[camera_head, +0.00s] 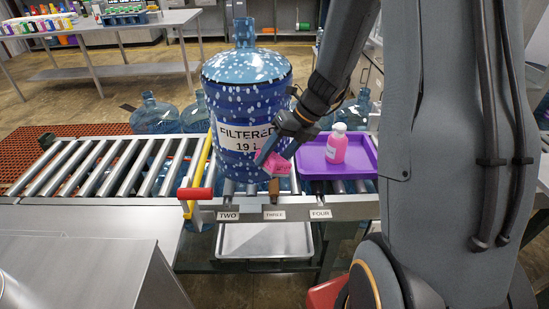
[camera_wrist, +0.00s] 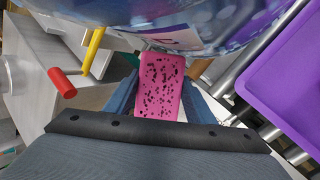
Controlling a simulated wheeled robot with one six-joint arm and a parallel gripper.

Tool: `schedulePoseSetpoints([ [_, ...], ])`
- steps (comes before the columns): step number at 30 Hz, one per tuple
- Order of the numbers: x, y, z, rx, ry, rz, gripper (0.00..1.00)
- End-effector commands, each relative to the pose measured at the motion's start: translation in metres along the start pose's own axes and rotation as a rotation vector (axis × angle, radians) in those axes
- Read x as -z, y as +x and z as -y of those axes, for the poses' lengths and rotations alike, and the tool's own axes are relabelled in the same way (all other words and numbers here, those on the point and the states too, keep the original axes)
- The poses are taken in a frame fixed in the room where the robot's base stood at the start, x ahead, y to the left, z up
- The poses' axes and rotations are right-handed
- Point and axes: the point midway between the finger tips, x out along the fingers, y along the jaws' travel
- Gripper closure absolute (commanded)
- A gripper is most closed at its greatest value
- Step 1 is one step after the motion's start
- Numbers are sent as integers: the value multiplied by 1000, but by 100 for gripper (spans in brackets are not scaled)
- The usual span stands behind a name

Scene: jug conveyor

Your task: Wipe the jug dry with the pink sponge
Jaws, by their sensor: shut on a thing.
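A big blue water jug (camera_head: 240,105) stands upright on the roller conveyor, with a "FILTERED 19 L" label. Its surface is covered with pale spots that look like drops. My gripper (camera_head: 273,158) is in front of the jug's lower right side, shut on the pink sponge (camera_head: 272,165). In the wrist view the pink sponge (camera_wrist: 160,85), dotted with dark pores, sticks out between the fingers toward the jug (camera_wrist: 170,20). I cannot tell whether the sponge touches the jug.
A purple tray (camera_head: 313,170) with a pink bottle (camera_head: 336,144) lies right of the jug. A yellow bar with a red handle (camera_head: 195,194) stands left of it. A metal tray (camera_head: 265,241) sits below the conveyor (camera_head: 95,170). Other jugs (camera_head: 155,116) stand behind.

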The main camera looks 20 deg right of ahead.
Motion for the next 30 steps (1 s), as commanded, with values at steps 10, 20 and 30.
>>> schedulePoseSetpoints([
  [10,-4,-2,0,0,-1,0,76],
  [20,-8,-23,-12,0,0,0,76],
  [30,-11,-34,-18,0,-1,0,76],
])
